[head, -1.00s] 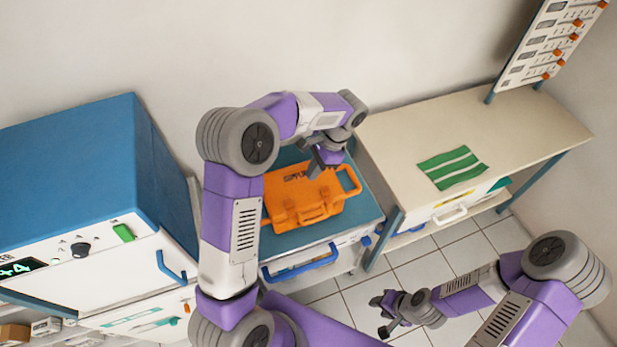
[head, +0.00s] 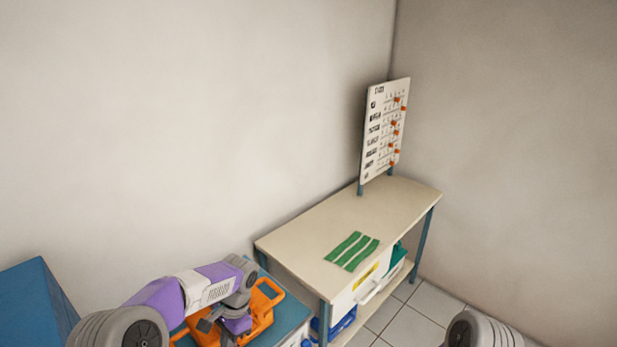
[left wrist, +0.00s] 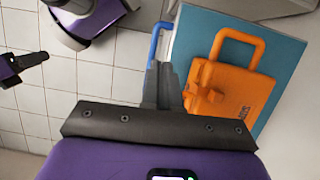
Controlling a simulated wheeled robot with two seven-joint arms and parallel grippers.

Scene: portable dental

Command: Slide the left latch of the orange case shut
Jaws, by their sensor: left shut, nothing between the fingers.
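The orange case (head: 263,312) lies on a blue-topped trolley (head: 291,312) at the bottom of the head view, partly hidden by my left arm. The left wrist view shows the case (left wrist: 240,92) more fully, with a loop handle at its far end and a raised block on its near-left part. My left gripper (head: 230,326) is over the case in the head view. In the left wrist view its dark fingers (left wrist: 163,88) are together and empty, beside the case's left edge. I cannot make out the left latch; the fingers and palm cover that corner.
A blue trolley handle (left wrist: 155,42) is just beyond the fingers. A beige table (head: 310,235) with green strips (head: 352,250) and an upright panel (head: 385,130) stands to the right. A blue cabinet top (head: 35,305) is at lower left.

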